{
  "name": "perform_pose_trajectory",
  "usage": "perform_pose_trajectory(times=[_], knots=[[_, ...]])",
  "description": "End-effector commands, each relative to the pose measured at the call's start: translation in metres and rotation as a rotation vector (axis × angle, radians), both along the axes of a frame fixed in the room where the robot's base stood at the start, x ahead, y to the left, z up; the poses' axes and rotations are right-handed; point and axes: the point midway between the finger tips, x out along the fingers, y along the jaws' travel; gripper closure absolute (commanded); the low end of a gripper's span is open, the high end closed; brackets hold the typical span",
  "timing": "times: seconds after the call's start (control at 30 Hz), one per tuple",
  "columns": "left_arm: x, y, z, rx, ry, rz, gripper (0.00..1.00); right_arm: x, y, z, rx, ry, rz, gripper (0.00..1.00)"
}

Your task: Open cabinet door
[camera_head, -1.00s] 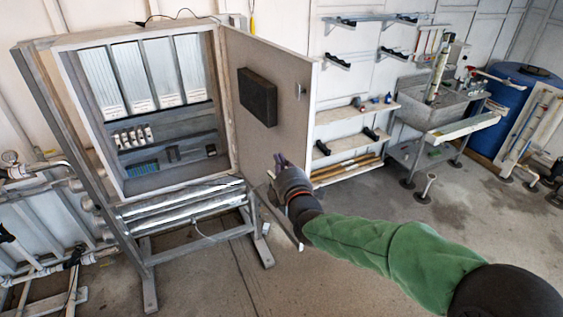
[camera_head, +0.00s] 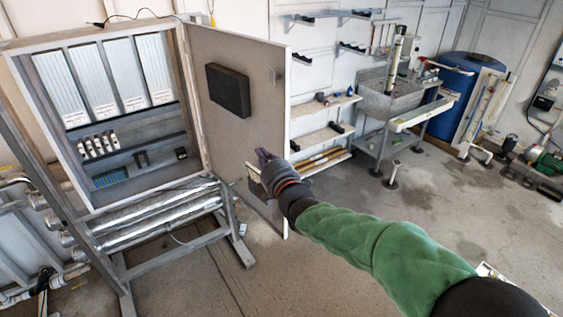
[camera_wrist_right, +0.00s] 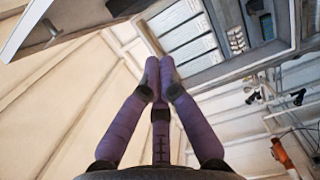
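The cabinet (camera_head: 72,198) stands at the left in the head view, its inside exposed. Its door (camera_head: 238,142) is swung wide open to the right, with a black box (camera_head: 229,90) on its inner face and a small latch piece (camera_head: 278,75) near the free edge. My right gripper (camera_head: 262,155) is in front of the door's lower part in the picture; I cannot tell if it touches. In the wrist view its purple fingers (camera_wrist_right: 159,68) are together at the tips with nothing visible between them. The cabinet's interior (camera_wrist_right: 190,35) shows beyond them. My left gripper is out of view.
Wall shelves (camera_head: 325,105) and a sink (camera_head: 395,100) stand behind the door to the right, with a blue barrel (camera_head: 460,85) beyond. Pipes (camera_head: 25,290) run at the lower left. The concrete floor (camera_head: 430,210) at right is largely clear.

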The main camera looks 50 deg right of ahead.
Motion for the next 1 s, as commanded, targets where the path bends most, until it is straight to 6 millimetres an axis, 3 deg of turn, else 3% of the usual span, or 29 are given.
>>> perform_pose_trajectory(times=[0.23, 0.5, 0.87, 1.0], knots=[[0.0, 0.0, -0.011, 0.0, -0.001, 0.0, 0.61, -0.026, -0.014, -0.002, -0.001, 0.003, -0.005, 1.0], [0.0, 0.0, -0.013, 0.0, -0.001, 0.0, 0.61, -0.042, -0.023, -0.001, -0.001, 0.0, -0.002, 1.0], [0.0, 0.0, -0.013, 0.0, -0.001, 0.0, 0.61, -0.044, -0.024, -0.001, 0.001, 0.0, 0.0, 1.0], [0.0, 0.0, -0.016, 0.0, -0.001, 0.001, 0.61, -0.038, -0.023, -0.014, 0.045, 0.006, 0.009, 1.0]])
